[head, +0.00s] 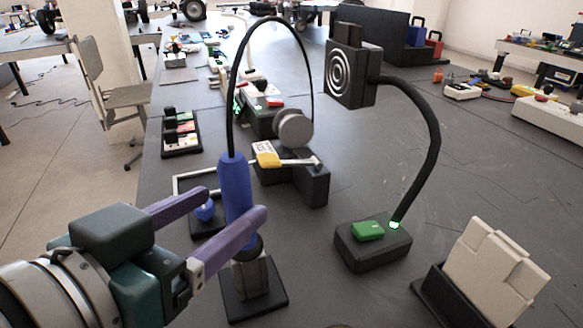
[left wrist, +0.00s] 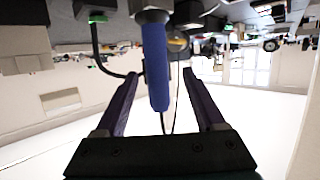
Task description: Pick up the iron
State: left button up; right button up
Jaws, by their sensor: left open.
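The iron (head: 235,190) has a thick blue handle and stands upright in a black stand (head: 238,302), with a black cable arching up from its top. My left gripper (head: 234,203) is open, with one purple finger on each side of the blue handle. In the left wrist view the iron's blue handle (left wrist: 156,68) lies between the two fingers of my left gripper (left wrist: 161,76), with gaps visible on both sides. The iron's tip is hidden in the stand. My right gripper is not in view.
A black gooseneck device (head: 374,247) with a green button stands right of the iron. A cream block in a black holder (head: 497,267) is at front right. A black fixture with a grey roll (head: 294,130) stands behind. Bare grey table (head: 480,170) lies to the right.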

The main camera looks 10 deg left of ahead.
pick_arm(q)
jog(key=x, duration=0.6)
jog(key=shift+d+r+b, duration=0.15)
jog(key=shift+d+b, duration=0.05)
jog(key=shift+b, duration=0.25)
jog(key=shift+w, duration=0.15)
jog(key=shift+c, duration=0.3)
grip_shut()
